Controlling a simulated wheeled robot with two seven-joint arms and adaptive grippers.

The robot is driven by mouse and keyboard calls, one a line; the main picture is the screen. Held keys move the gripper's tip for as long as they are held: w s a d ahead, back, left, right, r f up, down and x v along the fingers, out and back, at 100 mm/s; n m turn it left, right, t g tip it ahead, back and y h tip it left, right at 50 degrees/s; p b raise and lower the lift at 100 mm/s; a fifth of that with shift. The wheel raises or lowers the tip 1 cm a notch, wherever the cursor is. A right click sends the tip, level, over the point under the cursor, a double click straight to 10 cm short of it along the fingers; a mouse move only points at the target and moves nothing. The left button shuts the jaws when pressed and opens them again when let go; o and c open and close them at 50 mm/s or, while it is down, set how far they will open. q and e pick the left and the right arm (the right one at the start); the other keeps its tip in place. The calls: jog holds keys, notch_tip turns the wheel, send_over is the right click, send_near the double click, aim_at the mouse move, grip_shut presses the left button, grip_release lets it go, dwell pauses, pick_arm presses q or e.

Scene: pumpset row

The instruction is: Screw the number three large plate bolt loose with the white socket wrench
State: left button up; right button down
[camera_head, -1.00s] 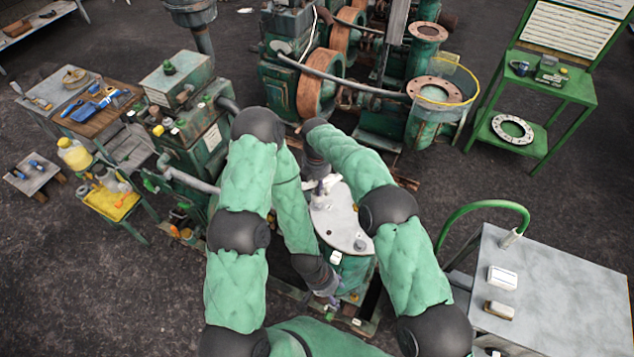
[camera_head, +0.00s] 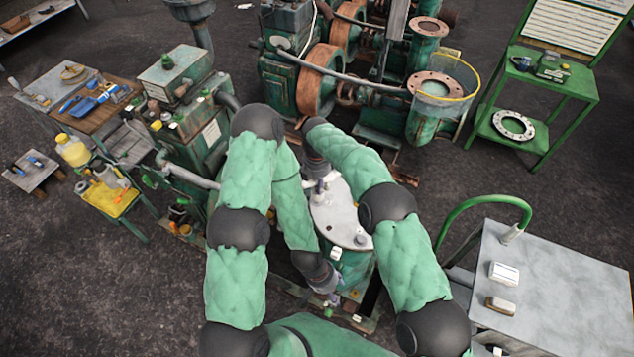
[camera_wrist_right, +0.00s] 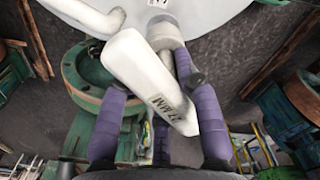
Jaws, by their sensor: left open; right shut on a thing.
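The large plate (camera_head: 342,222) is a pale round disc on a green pump housing, in the middle of the head view. Its underside or edge fills the top of the right wrist view (camera_wrist_right: 225,14). My right gripper (camera_head: 320,182) is over the plate's upper left edge. It is shut on the white socket wrench (camera_wrist_right: 150,80), whose handle reads 27MM and lies slantwise between the purple fingers. The wrench's socket end is close to the plate; bolt number three and its engagement are hidden. My left gripper (camera_head: 328,290) is open and empty, low beside the housing.
A grey table (camera_head: 555,275) with two small blocks stands at the right. A green rack (camera_head: 545,100) holds a flange ring at the back right. A yellow-topped stool (camera_head: 108,200) and tool bench (camera_head: 100,110) are at the left. Machinery stands close behind the plate.

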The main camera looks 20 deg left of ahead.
aim_at(316, 189)
jog(key=shift+f+b, duration=0.65)
jog(key=shift+f, duration=0.4)
jog(key=shift+f+b, duration=0.3)
jog(key=shift+f, duration=0.05)
dwell(0.7)
dwell(0.8)
jog(key=n, duration=0.4)
jog(key=shift+s, duration=0.1)
jog(key=shift+n, duration=0.4)
jog(key=n, duration=0.4)
jog(key=shift+s+f+b, duration=0.15)
jog(key=shift+s+b, duration=0.05)
jog(key=shift+b, duration=0.1)
